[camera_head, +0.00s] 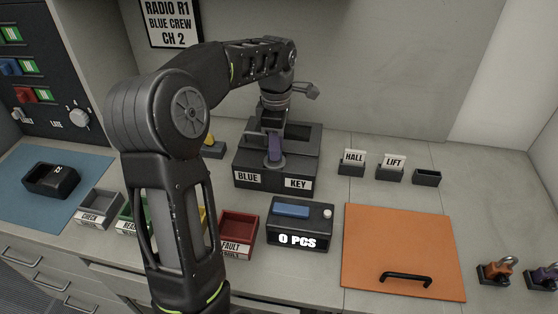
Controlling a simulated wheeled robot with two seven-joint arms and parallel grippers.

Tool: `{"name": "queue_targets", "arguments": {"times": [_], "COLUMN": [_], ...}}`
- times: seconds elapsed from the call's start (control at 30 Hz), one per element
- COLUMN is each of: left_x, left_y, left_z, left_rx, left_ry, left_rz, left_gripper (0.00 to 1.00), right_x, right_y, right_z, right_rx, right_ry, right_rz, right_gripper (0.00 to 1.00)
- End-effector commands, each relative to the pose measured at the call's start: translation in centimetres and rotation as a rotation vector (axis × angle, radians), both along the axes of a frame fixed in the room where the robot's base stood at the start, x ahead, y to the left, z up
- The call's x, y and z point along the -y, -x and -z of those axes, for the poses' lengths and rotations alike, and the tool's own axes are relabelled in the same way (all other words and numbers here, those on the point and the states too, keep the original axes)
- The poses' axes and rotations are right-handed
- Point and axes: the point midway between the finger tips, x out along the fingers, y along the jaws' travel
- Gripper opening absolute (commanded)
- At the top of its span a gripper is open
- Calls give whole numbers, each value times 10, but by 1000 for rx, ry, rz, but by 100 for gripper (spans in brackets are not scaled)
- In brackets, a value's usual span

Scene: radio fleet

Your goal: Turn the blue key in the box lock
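The dark box (246,180) stands at the back middle of the counter, with the labels BLUE and KEY on its front. A bluish-purple key (273,148) stands upright at a round grey lock plate (273,164) on the box front. My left gripper (272,132) is at the box, directly above and around the key's upper part. Its fingertips are small and dark against the box, so I cannot tell whether they grip the key. My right gripper is out of view.
A counter display reading 0 PCS (298,240) stands in front of the box. A red tray (238,228) is left of it, an orange panel with a black handle (403,240) right. HALL (353,158) and LIFT (393,163) cards stand behind. Orange (497,268) and purple (544,274) items sit far right.

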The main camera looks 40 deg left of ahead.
Motion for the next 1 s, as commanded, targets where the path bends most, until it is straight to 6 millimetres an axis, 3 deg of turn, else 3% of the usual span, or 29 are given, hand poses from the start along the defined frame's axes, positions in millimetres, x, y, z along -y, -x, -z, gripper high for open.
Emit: {"name": "queue_targets", "arguments": {"times": [0.17, 0.8, 1.0], "left_x": [-6, -6, -6], "left_y": [1, 1, 1], "left_z": [9, 8, 8], "left_rx": [1, 1, 1], "left_ry": [0, 0, 0], "left_rz": [-1, 0, 0], "left_gripper": [29, 29, 14], "right_x": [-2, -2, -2], "right_y": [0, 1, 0], "right_z": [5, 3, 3], "right_rx": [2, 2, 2], "right_ry": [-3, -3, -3], "right_rz": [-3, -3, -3], "right_gripper": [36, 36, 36]}}
